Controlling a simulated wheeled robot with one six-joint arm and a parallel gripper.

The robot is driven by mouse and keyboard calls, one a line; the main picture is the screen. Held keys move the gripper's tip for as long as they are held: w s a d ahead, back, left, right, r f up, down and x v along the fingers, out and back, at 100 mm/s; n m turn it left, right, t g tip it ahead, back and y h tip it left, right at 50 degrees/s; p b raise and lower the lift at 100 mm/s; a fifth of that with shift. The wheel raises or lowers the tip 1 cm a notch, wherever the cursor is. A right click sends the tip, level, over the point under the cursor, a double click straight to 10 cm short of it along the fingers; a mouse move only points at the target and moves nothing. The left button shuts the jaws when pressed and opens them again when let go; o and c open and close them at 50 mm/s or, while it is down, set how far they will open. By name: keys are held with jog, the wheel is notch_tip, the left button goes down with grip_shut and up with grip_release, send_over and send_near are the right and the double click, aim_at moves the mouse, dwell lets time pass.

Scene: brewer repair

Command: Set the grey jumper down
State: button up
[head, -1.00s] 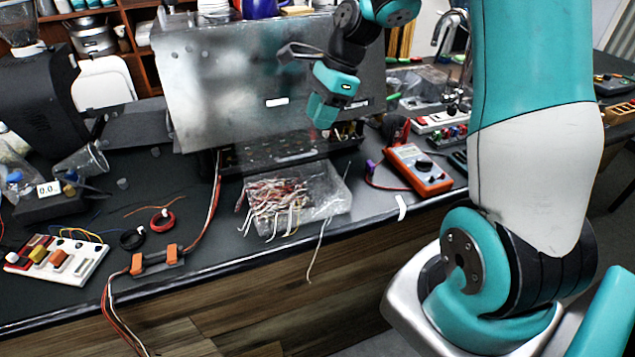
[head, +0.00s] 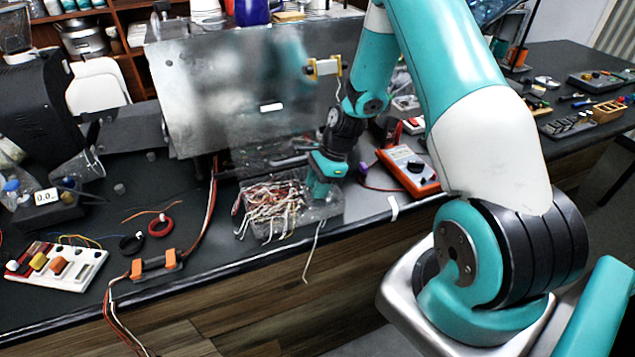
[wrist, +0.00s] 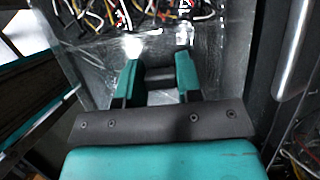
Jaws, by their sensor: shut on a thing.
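My gripper (head: 320,188) points down at the right part of a clear tray (head: 328,211) heaped with jumper wires (head: 268,212). In the wrist view my gripper (wrist: 158,72) is shut on a small dark grey piece (wrist: 158,76), which looks like the grey jumper. The piece spans the gap between the teal fingers. Below it is a bare, shiny part of the tray (wrist: 90,62), with the coloured wires (wrist: 150,12) just beyond. In the head view the jumper is hidden by the fingers. I cannot tell if it touches the tray.
An orange multimeter (head: 408,170) stands close to the right of my gripper. The brewer's metal panel (head: 235,95) rises behind, with a yellow-ended part (head: 324,68) on it. A white module board (head: 58,262) and an orange-ended connector (head: 153,264) lie to the left.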

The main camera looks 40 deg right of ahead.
jog(key=shift+f, duration=0.2)
jog(key=o, duration=0.9)
jog(key=shift+r, duration=0.15)
